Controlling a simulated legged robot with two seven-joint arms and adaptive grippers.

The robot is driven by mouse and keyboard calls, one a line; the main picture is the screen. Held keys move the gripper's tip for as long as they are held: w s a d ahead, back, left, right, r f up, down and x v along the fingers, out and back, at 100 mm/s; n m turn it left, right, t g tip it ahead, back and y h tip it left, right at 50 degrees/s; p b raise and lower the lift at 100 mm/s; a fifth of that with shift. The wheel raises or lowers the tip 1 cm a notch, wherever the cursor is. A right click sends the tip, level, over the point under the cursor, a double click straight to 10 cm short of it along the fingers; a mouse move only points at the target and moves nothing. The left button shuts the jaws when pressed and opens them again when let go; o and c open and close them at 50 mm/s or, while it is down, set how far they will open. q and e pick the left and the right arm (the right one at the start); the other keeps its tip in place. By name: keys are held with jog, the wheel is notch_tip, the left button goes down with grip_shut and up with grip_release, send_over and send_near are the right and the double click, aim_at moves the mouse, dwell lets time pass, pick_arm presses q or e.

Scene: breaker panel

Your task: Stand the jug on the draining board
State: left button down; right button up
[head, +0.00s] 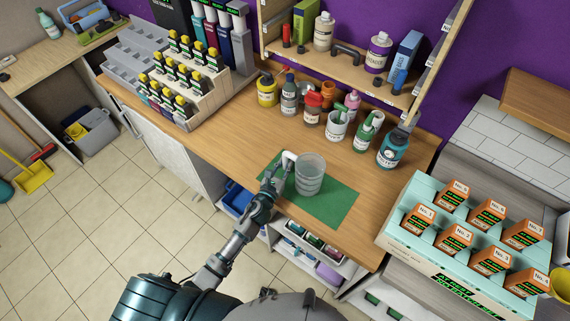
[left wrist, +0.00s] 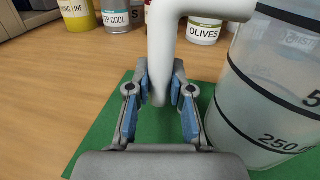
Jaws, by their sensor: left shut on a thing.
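The jug (head: 310,176) is a clear, greyish measuring jug with dark marks and a white handle (head: 288,158). It is upright at the green mat (head: 331,208) on the wooden counter; I cannot tell if its base touches. In the left wrist view the jug (left wrist: 262,100) fills the right side, and its white handle (left wrist: 160,60) comes down between the blue-padded fingers. My left gripper (head: 273,180) is shut on the handle, left of the jug body. It also shows in the left wrist view (left wrist: 160,95). No draining board can be told for certain. My right gripper is not in view.
Several bottles and jars, among them a yellow one (head: 267,91) and a teal one (head: 393,149), stand behind the mat under a wooden shelf (head: 340,67). A pale teal tray (head: 395,236) with orange boxes is at right. Bare counter (head: 225,131) lies left of the mat.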

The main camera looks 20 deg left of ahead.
pick_arm(q)
jog(key=c, duration=1)
grip_release()
jog(key=shift+a, duration=0.1)
jog(key=shift+c, duration=0.2)
